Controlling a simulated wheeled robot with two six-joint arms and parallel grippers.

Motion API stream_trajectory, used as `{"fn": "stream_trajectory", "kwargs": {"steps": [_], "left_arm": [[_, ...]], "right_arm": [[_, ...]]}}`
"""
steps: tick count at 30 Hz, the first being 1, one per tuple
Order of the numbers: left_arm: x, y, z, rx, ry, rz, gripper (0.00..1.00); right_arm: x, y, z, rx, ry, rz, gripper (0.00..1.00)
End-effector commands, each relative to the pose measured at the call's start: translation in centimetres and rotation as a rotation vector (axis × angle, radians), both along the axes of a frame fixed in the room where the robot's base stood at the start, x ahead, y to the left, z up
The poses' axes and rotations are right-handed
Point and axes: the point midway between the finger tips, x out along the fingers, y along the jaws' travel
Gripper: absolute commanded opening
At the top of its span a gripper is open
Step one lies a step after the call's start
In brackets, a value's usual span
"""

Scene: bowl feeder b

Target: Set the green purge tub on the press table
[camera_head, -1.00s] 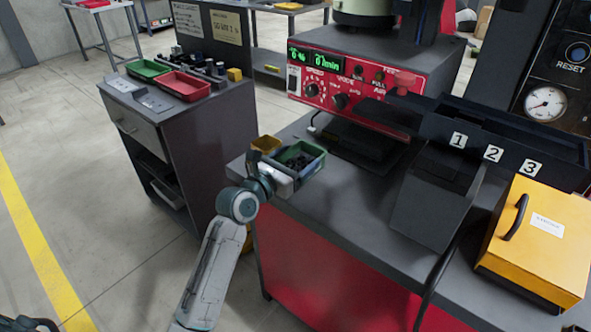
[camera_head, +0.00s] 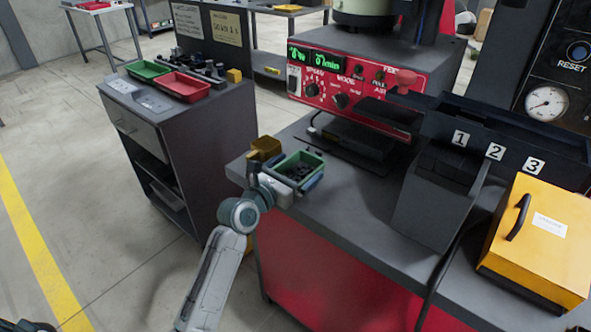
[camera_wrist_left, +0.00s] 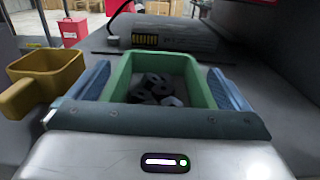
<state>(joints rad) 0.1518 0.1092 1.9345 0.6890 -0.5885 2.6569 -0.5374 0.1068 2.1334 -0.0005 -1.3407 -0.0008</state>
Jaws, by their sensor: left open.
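The green tub (camera_head: 284,161) stands level on the near left corner of the grey press table (camera_head: 350,205), with dark pieces inside. My left gripper (camera_head: 294,178) is open, with its blue fingers on either side of the tub. In the left wrist view, the tub (camera_wrist_left: 160,59) sits between the spread fingers (camera_wrist_left: 160,75), and gaps show along its sides.
A mustard-yellow open container (camera_head: 265,146) stands just left of the tub. The red press control panel (camera_head: 345,85) is behind. A dark chute (camera_head: 437,205) and a yellow box (camera_head: 540,240) are on the right. The cart (camera_head: 185,125) at left holds a red tray (camera_head: 183,86).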

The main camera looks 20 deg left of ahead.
Motion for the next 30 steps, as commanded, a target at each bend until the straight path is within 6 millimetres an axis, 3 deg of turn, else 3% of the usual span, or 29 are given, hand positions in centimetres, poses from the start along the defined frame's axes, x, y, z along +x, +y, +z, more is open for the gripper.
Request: {"fn": "stream_trajectory", "kwargs": {"steps": [4, 8, 11, 18, 24, 30], "left_arm": [[-1.0, 0.4, 0.1, 0.002, 0.0, 0.001, 0.99], [-3.3, 1.2, 0.2, 0.006, 0.001, -0.001, 0.99], [-5.4, 2.0, 0.2, 0.007, 0.002, -0.001, 0.99], [-9.4, 3.5, 0.2, 0.004, 0.002, -0.001, 0.99], [-11.0, 4.0, 0.2, 0.001, 0.001, -0.001, 0.99], [-11.3, 4.1, 0.1, 0.006, 0.0, -0.001, 0.99]], "right_arm": [[0.0, 0.0, 0.3, 0.0, -0.002, 0.0, 0.62], [0.1, 0.0, -0.1, 0.0, -0.001, 0.0, 0.62], [0.0, -0.2, -1.8, 0.001, 0.016, -0.003, 0.62], [-0.3, -0.4, -3.8, 0.002, 0.03, -0.006, 0.62], [-0.5, -0.5, -4.9, 0.002, 0.037, -0.007, 0.62], [-0.5, -0.5, -5.1, 0.002, 0.038, -0.009, 0.62]]}}
